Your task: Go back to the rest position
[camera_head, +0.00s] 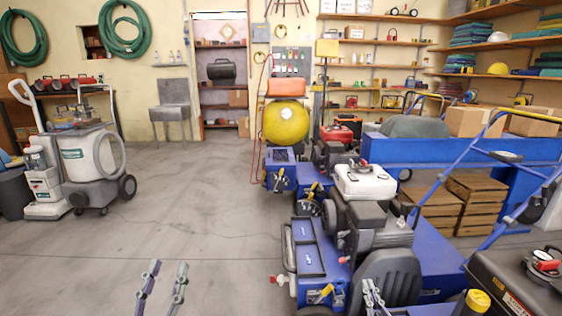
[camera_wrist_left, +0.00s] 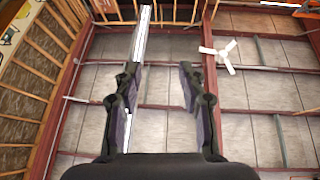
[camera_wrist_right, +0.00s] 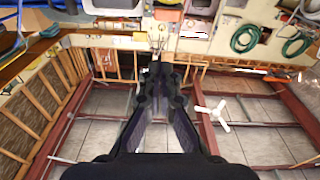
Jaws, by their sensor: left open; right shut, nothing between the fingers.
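My left gripper (camera_head: 162,289) shows at the bottom of the head view, left of the blue machines, over bare floor. Its two fingers stand apart and nothing is between them. In the left wrist view the open fingers (camera_wrist_left: 160,92) point toward the ceiling. My right gripper (camera_head: 372,296) shows at the bottom of the head view, in front of the nearest blue aerator (camera_head: 310,250). In the right wrist view its fingers (camera_wrist_right: 160,75) meet at the tips and hold nothing. I cannot tell whether the right gripper touches the machine.
Blue aerators with engines, such as the one with a white tank (camera_head: 364,182), stand in a row on the right. A black machine (camera_head: 520,280) is at lower right. Grey-white cleaning machines (camera_head: 92,163) stand at left. The floor (camera_head: 190,210) between is clear.

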